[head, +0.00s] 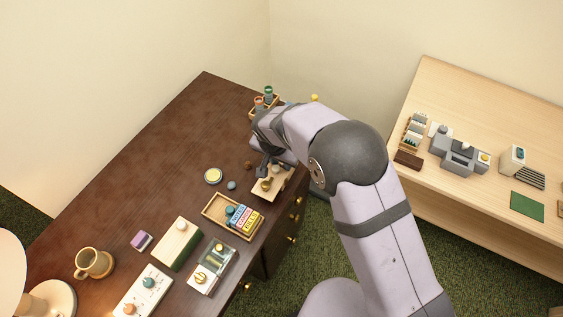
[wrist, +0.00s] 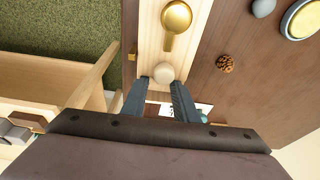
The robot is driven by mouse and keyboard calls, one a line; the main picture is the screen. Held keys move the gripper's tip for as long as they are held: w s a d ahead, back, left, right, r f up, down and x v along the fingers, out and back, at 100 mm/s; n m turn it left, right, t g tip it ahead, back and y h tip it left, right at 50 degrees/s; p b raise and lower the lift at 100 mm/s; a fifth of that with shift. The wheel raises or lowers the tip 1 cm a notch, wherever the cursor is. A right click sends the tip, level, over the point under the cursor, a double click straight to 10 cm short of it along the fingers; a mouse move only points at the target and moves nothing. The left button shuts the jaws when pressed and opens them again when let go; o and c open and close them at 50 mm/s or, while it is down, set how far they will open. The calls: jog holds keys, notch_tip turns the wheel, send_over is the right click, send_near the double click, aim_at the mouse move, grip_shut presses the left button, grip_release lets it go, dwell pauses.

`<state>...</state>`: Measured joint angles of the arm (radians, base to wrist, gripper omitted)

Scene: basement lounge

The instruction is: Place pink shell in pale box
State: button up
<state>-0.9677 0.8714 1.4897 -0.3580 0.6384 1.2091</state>
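A small round pale pinkish-beige thing (wrist: 163,73), perhaps the pink shell, rests on a light wooden board (wrist: 150,38) beside a gold spoon-shaped piece (wrist: 176,17). My gripper (wrist: 160,82) is open, its dark fingertips just short of the pale thing and roughly either side of it. I cannot tell whether they touch it. In the head view my gripper (head: 264,169) is low over that board (head: 286,178), partly hidden by the arm. A pale wooden open box (head: 213,209) lies nearer the front, with several coloured blocks in its right part and bare room at left.
A small crate (head: 252,113) with bottles stands behind my gripper. A brown cone (wrist: 226,64), a grey-blue stone (wrist: 263,8) and a round yellow-topped tin (head: 213,176) lie nearby. A mug (head: 94,263) and several gadgets fill the front. The dark desk's left back is clear.

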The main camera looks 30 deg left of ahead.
jog(key=shift+r, duration=0.15)
jog(key=b+v, duration=0.2)
jog(key=v, duration=1)
jog(key=w+d+g, duration=0.2)
jog(key=w+d, duration=0.1)
jog(key=d, duration=2.2)
jog(key=s+d+f+g, duration=0.1)
jog(key=s+d+f, duration=0.2)
jog(key=s+d, duration=0.9)
jog(key=d, duration=0.3)
jog(key=shift+d, duration=0.3)
jog(key=shift+r, duration=0.15)
